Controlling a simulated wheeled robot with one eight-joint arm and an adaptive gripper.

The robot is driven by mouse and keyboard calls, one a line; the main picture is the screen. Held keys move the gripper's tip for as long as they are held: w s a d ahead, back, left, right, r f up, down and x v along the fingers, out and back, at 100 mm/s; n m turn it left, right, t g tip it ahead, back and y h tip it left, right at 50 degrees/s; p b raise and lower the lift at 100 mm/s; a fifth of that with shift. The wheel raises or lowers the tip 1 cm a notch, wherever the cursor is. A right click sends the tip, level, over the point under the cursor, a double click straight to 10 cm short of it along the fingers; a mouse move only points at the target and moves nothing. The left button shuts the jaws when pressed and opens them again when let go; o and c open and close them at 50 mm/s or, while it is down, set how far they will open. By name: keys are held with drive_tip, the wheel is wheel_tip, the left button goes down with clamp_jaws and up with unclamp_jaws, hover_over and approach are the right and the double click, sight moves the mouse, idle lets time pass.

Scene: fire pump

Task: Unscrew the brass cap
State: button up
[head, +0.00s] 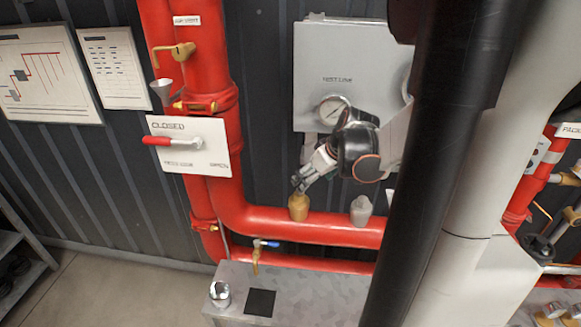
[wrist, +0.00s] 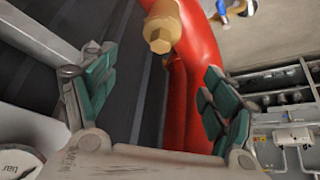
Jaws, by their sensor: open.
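The brass cap (head: 298,206) stands on top of the red horizontal pipe (head: 320,229) in the head view. In the wrist view its hexagonal end (wrist: 158,33) shows at the top middle, beyond the fingertips. My gripper (head: 299,182) is just above the cap in the head view. In the wrist view my gripper (wrist: 158,68) is open, its green-padded fingers wide apart with nothing between them. The cap looks roughly centred between the fingers. Whether a finger touches it cannot be told in the head view.
A grey cap (head: 361,210) stands on the same pipe to the right. A test-line panel (head: 330,75) with a gauge is behind my arm. A closed/open lever plate (head: 189,146) is at left. A metal box (head: 285,290) with a silver cup (head: 220,293) is below.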

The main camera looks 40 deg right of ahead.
sight(299, 199)
drive_tip(key=b+x, duration=0.2)
drive_tip(key=x, duration=1)
drive_tip(key=shift+f, duration=0.1)
drive_tip(key=shift+c, duration=0.3)
drive_tip(key=c, duration=1.2)
drive_tip(key=o, duration=0.5)
drive_tip(key=shift+a, duration=0.1)
drive_tip(key=c, duration=0.5)
drive_tip(key=n+y+b, duration=0.1)
drive_tip(key=n+y, duration=0.1)
drive_tip(key=n, duration=0.1)
drive_tip(key=shift+f+n, duration=0.1)
drive_tip(key=shift+n, duration=0.2)
drive_tip(key=n+y+b, duration=0.1)
drive_tip(key=n, duration=0.1)
drive_tip(key=shift+n+g, duration=0.3)
drive_tip(key=shift+n, duration=0.1)
